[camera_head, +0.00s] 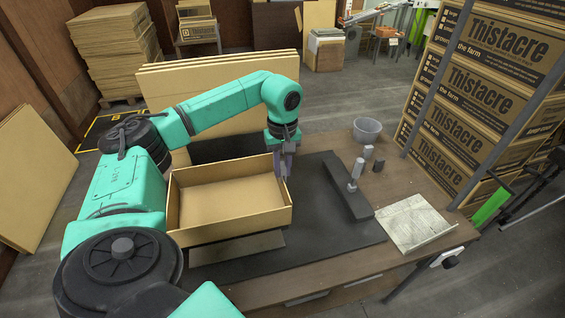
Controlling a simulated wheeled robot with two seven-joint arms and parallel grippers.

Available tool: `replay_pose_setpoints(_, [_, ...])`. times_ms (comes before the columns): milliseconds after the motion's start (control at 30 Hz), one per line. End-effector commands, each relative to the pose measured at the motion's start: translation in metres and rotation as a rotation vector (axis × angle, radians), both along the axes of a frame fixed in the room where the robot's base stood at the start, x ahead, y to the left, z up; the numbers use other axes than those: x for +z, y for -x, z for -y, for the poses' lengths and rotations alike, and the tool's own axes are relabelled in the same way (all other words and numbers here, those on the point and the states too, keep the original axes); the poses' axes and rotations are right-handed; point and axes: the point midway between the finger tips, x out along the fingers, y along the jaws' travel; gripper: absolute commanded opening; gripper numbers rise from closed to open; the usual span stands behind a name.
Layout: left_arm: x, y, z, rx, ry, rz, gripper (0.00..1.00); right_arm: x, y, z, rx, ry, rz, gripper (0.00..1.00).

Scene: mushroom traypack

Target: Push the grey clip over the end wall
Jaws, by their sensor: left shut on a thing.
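An open cardboard tray (235,222) stands on a dark mat on the bench. Its inside is empty. My left gripper (284,172) points down at the tray's right end wall (286,192), with its fingertips at the wall's top edge. It is shut on a small grey piece, which I take to be the grey clip; the piece is hard to tell apart from the grey fingers. I cannot tell how far the clip sits over the wall. My right gripper is not in view.
A dark bar (345,188) with a grey upright handle (355,172) lies right of the tray. Stacked Thistacre cartons (480,95) stand at the right. Flat cardboard panels (215,68) stand behind my left arm.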

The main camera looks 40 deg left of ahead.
Motion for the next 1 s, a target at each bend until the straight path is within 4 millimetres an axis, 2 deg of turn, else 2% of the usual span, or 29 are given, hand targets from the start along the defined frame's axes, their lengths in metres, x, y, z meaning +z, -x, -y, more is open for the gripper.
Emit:
replay_pose_setpoints(700, [-0.0057,-0.0001,0.0001,0.000,0.000,0.000,0.00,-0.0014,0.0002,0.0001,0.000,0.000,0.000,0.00])
replay_pose_setpoints(733, [-0.0057,-0.0001,0.0001,0.000,0.000,0.000,0.24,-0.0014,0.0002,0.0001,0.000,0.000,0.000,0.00])
replay_pose_setpoints(800, [-0.0057,-0.0001,0.0001,0.000,0.000,0.000,0.51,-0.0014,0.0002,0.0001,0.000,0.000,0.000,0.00])
replay_pose_setpoints(833, [-0.0057,-0.0001,0.0001,0.000,0.000,0.000,0.55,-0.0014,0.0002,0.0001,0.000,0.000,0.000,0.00])
replay_pose_setpoints(1000, [-0.0057,-0.0001,0.0001,0.000,0.000,0.000,0.55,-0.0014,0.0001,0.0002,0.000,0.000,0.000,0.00])
